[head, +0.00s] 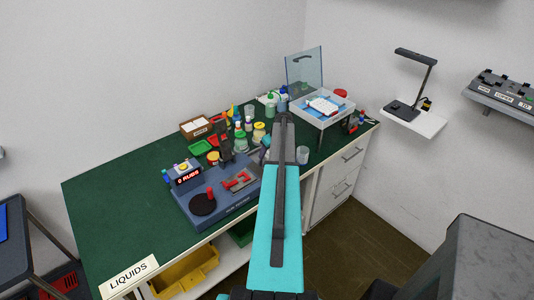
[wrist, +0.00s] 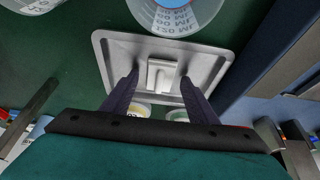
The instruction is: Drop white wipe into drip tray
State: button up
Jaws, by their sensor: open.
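In the wrist view, the drip tray (wrist: 107,46) is a shallow silver-grey square tray with a raised rim on the green bench top. The white wipe (wrist: 162,76) is a small pale folded piece that appears to lie on the tray floor near its middle. My gripper (wrist: 159,76) is open above the tray, one dark finger on each side of the wipe, with visible gaps to both. In the head view my arm covers the middle of the bench, and I cannot make out the tray or wipe there.
A marked beaker (wrist: 175,14) stands at the tray's far edge, with another labelled vessel (wrist: 30,5) at upper left. A blue base (wrist: 268,60) lies right of the tray. In the head view, bottles (head: 258,132) crowd behind my arm; the bench's left part (head: 110,200) is clear.

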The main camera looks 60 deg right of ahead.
jog(key=shift+r, duration=0.15)
jog(key=b+v, duration=0.3)
jog(key=v, duration=0.9)
dwell(0.4)
jog(key=shift+s, duration=0.2)
dwell(0.4)
